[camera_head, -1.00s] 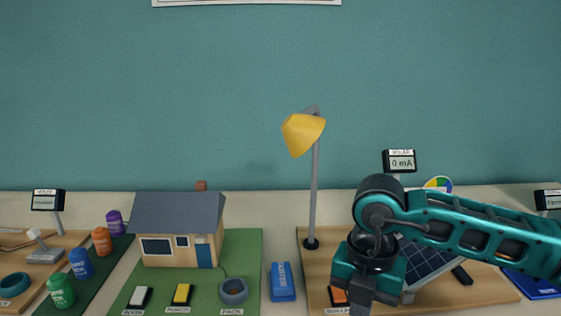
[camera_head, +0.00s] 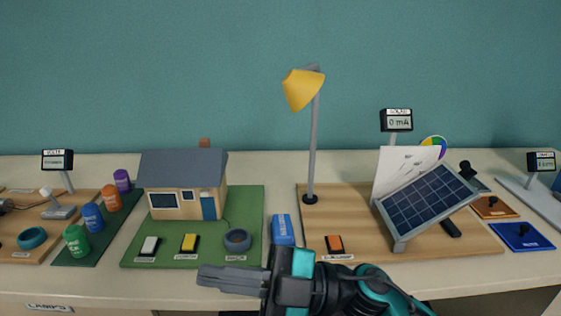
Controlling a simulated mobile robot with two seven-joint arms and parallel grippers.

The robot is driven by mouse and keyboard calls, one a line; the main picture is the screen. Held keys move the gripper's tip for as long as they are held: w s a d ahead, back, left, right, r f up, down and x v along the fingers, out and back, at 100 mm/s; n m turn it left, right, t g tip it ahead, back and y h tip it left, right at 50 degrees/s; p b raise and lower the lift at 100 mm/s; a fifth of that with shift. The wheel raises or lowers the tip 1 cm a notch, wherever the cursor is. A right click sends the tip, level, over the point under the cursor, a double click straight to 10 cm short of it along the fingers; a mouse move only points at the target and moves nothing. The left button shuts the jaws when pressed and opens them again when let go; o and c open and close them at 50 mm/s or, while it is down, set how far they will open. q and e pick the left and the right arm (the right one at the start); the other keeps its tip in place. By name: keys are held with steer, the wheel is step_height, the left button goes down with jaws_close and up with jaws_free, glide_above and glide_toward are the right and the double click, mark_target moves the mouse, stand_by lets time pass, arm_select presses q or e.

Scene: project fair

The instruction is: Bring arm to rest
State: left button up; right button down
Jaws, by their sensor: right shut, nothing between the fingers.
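My right gripper (camera_head: 232,280) is at the bottom of the head view, in front of the table's front edge. Its dark fingers point left and are shut together with nothing between them. My teal and black right arm runs from it toward the lower right. The gripper is apart from the things on the table, nearest the blue box (camera_head: 283,230) and the green house board (camera_head: 215,257). My left gripper is not in view.
A wooden board (camera_head: 450,246) holds a yellow lamp (camera_head: 304,90), an orange switch (camera_head: 335,244), a tilted solar panel (camera_head: 425,203) and a 0 mA meter (camera_head: 397,121). A model house (camera_head: 182,192) and several coloured cans stand left. The table's front strip is clear.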

steer(key=w+d+f+m+t+h, duration=0.4)
steer(key=d+f+m+t+h, duration=0.25)
steer(key=m+t, duration=0.35)
steer(key=w+d+f+m+t+h, duration=0.45)
steer(key=d+f+m+t, duration=0.35)
steer(key=m, duration=0.3)
steer(key=s+d+f+m+g+h, duration=0.2)
steer(key=s+d+f+g+h, duration=0.1)
steer(key=f, duration=0.6)
steer(key=s+d+f+m+g+h, duration=0.2)
steer(key=s+d+f+h, duration=0.3)
steer(key=s+d+f, duration=0.2)
steer(key=shift+s+f+m+g, duration=0.4)
steer(key=shift+s+f, duration=0.55)
steer(key=shift+s, duration=0.1)
